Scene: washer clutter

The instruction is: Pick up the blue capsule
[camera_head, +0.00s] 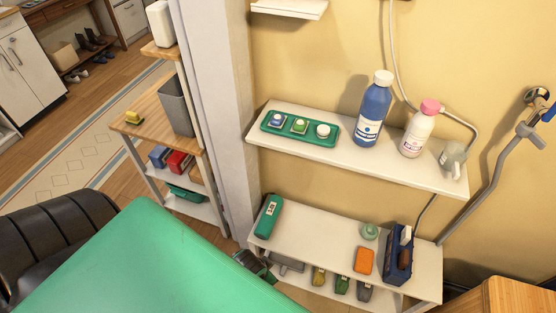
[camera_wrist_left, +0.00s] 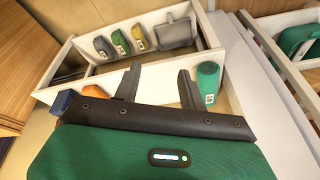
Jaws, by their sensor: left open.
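The blue capsule (camera_head: 277,120) sits at the left end of a green tray (camera_head: 331,143) on the upper wall shelf. A green capsule (camera_head: 300,125) and a whitish capsule (camera_head: 323,130) stand to its right in the same tray. In the left wrist view my left gripper (camera_wrist_left: 158,82) is open, its two dark fingers apart with nothing between them. That view looks onto the lower shelf, and the blue capsule does not show there. My right gripper is not in view.
A blue bottle (camera_head: 373,112) and a white bottle with pink cap (camera_head: 420,130) stand right of the tray. A wall column (camera_head: 218,95) stands left.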

